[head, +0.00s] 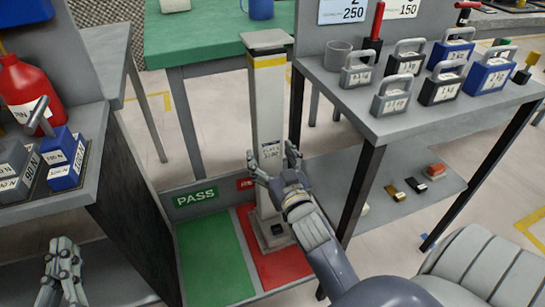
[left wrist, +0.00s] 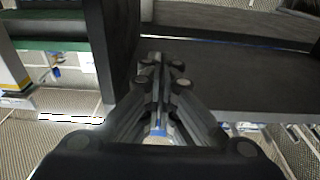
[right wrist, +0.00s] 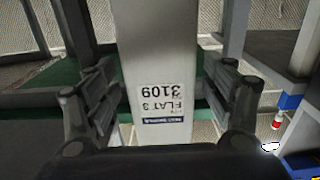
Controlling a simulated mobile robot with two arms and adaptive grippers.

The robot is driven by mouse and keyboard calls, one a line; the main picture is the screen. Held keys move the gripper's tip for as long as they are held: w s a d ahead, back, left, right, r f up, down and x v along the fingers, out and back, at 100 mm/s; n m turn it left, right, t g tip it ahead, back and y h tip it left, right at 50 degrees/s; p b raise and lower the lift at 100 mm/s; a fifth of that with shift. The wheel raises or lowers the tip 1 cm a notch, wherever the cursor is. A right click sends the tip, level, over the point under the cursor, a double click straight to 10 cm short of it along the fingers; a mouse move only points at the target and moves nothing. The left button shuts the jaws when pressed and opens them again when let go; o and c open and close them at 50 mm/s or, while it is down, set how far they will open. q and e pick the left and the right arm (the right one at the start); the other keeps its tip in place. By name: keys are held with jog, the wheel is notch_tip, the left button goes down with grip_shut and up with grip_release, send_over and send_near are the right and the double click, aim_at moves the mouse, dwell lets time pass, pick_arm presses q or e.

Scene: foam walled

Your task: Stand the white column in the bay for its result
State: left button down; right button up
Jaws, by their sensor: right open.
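The white column (head: 268,100) stands upright with its foot on the red bay (head: 285,268). It has a yellow band near the top and a label, which reads FLAT 3 and 3109 in the right wrist view (right wrist: 158,60). My right gripper (head: 272,160) is open, with its fingers on either side of the column at label height. The right wrist view shows gaps between fingers and column. The green bay (head: 213,258) is empty, left of the red one, behind it a green PASS sign (head: 195,196). A red sign (head: 245,184) is partly hidden by my gripper. My left gripper (head: 66,248) looks shut and empty.
A grey table (head: 430,122) with several weights stands right of the column, its leg close to my right arm. A shelf unit (head: 70,192) with a red bottle (head: 32,95) and weights stands left. A green-topped table (head: 210,45) is behind.

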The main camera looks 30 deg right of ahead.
jog(key=shift+s, duration=0.1)
jog(key=shift+p+v, duration=0.8)
jog(key=shift+v, duration=5.1)
pick_arm(q)
notch_tip(320, 180, down, 8)
jog(key=s+a+g+y, duration=0.1)
jog(key=g, duration=0.3)
jog(key=shift+s+a+g+y, duration=0.15)
jog(key=shift+a+g+y, duration=0.05)
jog(key=shift+g+y, duration=0.1)
pick_arm(e)
jog(key=w+a+n+g+y, duration=0.2)
jog(key=a+n+y, duration=0.3)
jog(key=a, duration=1)
jog(key=shift+g+y, duration=0.7)
jog(key=shift+y, duration=0.3)
jog(key=shift+w, duration=0.15)
